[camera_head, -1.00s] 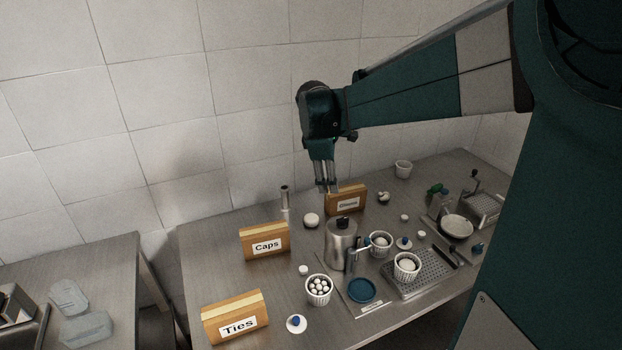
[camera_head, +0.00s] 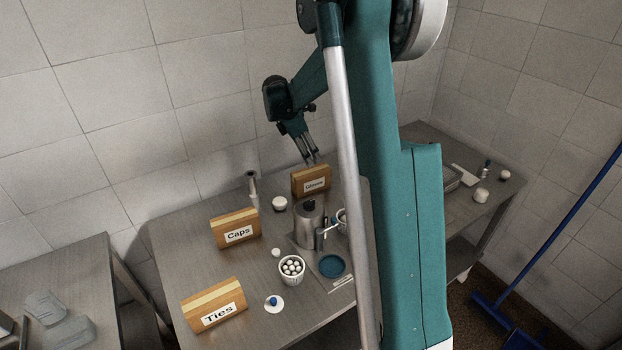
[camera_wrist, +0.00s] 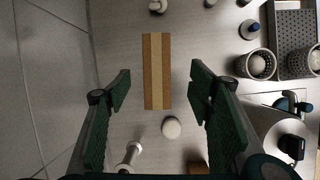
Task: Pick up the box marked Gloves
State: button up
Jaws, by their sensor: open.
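The box marked Gloves (camera_head: 311,184) stands upright at the back of the steel table in the head view; its small label is blurred. In the wrist view the box (camera_wrist: 147,72) is seen from above as a narrow brown strip with a paler middle band. My gripper (camera_head: 312,160) is just above the box in the head view, its fingers pointing down at a slant. In the wrist view its two fingers are apart, one on each side of the box's near part, with nothing held between them. I see no contact with the box.
A steel pot (camera_head: 309,228) stands in front of the Gloves box. Boxes marked Caps (camera_head: 236,231) and Ties (camera_head: 215,307) stand to the left. A round white item (camera_head: 279,204) and a metal cylinder (camera_head: 253,188) are nearby. My arm hides the table's right middle.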

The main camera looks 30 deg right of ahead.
aim_at(311, 171)
jog(key=shift+w+d+f+n+p, duration=0.3)
jog(key=shift+w+d+f, duration=0.25)
jog(key=shift+d, duration=0.2)
notch_tip(311, 171, down, 8)
jog(key=shift+s+f, duration=0.1)
jog(key=shift+x, duration=1.25)
jog(key=shift+b+x, duration=0.3)
jog(key=shift+x, duration=2.25)
jog(key=shift+s, duration=0.15)
jog(key=shift+f+b, duration=0.25)
jog(key=shift+b, duration=0.05)
jog(key=shift+c, duration=0.6)
